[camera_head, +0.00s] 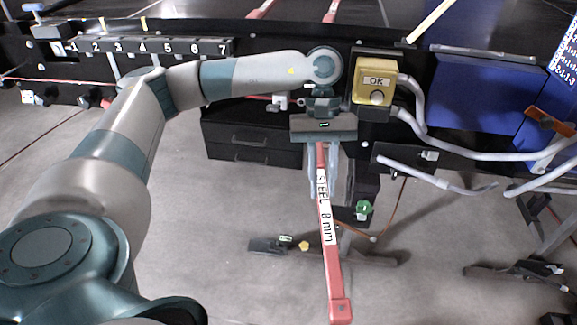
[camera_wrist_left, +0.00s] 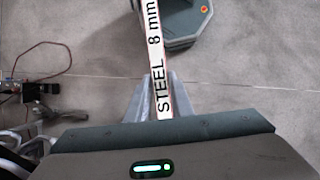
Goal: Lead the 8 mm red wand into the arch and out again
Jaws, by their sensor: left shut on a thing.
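The red wand (camera_head: 334,270) carries a white label reading "STEEL 8 mm". My left gripper (camera_head: 323,190) is shut on it below the control box, in front of the dark conveyor frame. The wand hangs out over the floor, its blocky red end toward the bottom of the head view. In the left wrist view the label of the wand (camera_wrist_left: 154,30) runs up from between the fingers of my left gripper (camera_wrist_left: 160,90). I cannot make out the arch in either view. My right gripper is not in view.
A yellow "OK" button box (camera_head: 375,80) stands close right of my left wrist. A rack numbered 1 to 7 (camera_head: 150,47) is at the upper left. A blue panel (camera_head: 475,95) and pale tubes (camera_head: 470,150) are at the right. A dark drawer unit (camera_head: 245,140) stands behind.

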